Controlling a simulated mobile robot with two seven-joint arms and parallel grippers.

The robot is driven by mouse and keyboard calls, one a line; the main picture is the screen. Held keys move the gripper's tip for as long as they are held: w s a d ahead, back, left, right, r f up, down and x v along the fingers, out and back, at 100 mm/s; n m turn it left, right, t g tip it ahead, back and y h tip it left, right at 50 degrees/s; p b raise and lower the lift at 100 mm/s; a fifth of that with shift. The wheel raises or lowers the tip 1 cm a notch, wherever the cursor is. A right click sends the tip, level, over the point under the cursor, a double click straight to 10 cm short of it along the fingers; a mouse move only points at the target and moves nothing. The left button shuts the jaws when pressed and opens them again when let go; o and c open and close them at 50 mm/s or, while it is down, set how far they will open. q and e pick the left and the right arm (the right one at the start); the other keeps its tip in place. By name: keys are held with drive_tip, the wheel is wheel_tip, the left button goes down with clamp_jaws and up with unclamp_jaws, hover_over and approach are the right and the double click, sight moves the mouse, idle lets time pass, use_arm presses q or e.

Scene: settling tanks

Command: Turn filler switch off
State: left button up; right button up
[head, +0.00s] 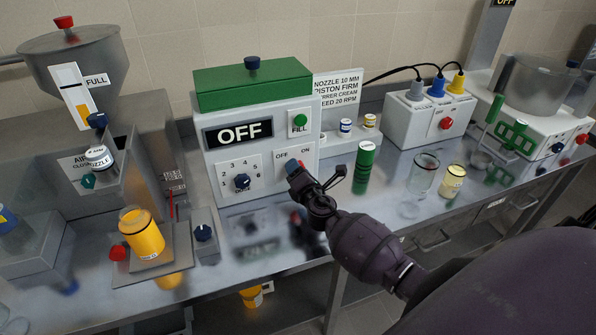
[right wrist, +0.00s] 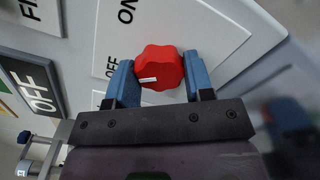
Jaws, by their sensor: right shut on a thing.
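The filler is a white machine (head: 211,168) with a green top (head: 235,88), left of centre in the head view. Its display (head: 238,133) reads OFF. Its switch is a red lobed knob (right wrist: 159,68) on the front panel, between OFF and ON labels. The knob's white mark lies on its left side in the right wrist view, toward the OFF label. My right gripper (head: 294,168) is at the switch; its blue fingers (right wrist: 160,80) are shut on the knob from both sides. In the head view the gripper hides the knob. My left gripper is not in view.
A numbered dial (head: 242,181) and a green FILL button (head: 300,121) share the panel. A green cylinder (head: 364,167), a glass beaker (head: 423,174) and a cream jar (head: 452,180) stand to the right. A yellow jar (head: 142,234) stands on the left.

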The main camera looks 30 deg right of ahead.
drive_tip(key=o, duration=0.9)
drive_tip(key=shift+s, duration=0.1)
drive_tip(key=v, duration=1)
drive_tip(key=shift+s, duration=0.35)
